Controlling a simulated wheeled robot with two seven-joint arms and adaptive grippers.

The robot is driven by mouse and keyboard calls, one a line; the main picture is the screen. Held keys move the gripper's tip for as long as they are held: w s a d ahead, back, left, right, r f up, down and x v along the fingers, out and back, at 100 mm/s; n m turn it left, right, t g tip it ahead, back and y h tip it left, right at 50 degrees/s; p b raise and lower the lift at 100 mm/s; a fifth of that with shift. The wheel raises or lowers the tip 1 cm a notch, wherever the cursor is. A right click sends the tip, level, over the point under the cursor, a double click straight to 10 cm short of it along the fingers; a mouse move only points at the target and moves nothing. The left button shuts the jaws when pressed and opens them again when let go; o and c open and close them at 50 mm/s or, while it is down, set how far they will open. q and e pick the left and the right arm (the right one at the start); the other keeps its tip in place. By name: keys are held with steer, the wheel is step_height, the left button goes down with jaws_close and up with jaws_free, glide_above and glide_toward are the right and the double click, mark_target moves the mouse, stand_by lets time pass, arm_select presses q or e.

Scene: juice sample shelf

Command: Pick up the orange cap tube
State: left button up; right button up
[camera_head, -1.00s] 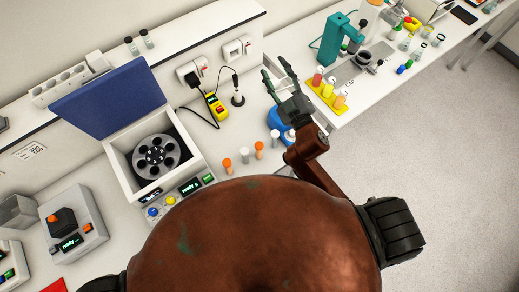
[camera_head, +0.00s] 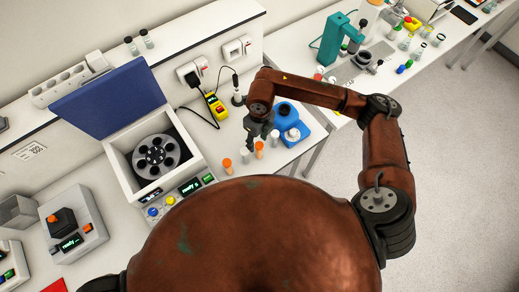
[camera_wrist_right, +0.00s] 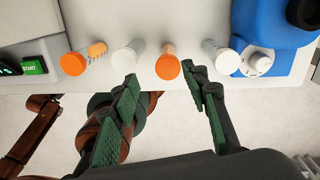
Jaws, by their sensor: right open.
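Two orange-capped tubes stand upright on the bench: one nearer the box-shaped machine (camera_head: 227,163) and one further right (camera_head: 259,147). In the wrist view they are the left orange-capped tube (camera_wrist_right: 76,62) and the middle orange-capped tube (camera_wrist_right: 167,67). White-capped tubes (camera_wrist_right: 128,58) (camera_wrist_right: 220,57) alternate with them. My right gripper (camera_wrist_right: 165,78) is open and empty, its fingertips either side of the middle orange-capped tube in the picture; I cannot tell whether they are level with it. In the head view this gripper (camera_head: 261,139) hangs over the tubes. My left gripper is out of view.
A blue device (camera_head: 288,117) with a white knob stands just right of the tubes. The open centrifuge (camera_head: 112,160) with a blue lid stands left. A yellow meter (camera_head: 215,105) lies behind. The bench front edge is close to the tubes.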

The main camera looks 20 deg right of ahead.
mark_target(260, 144)
steer(key=shift+h, duration=0.3)
steer(key=f, duration=0.2)
steer(key=d+f+p, duration=0.1)
steer(key=f+p, duration=0.1)
steer(key=f, duration=0.1)
steer(key=shift+w+d+f, duration=0.15)
steer(key=shift+w+f, duration=0.1)
steer(key=shift+f, duration=0.65)
steer(key=f, duration=0.1)
steer(key=f+p, duration=0.2)
steer(key=f, duration=0.1)
steer(key=shift+s+a, duration=0.15)
steer(key=shift+a, duration=0.1)
steer(key=shift+f, duration=0.6)
jaws_close()
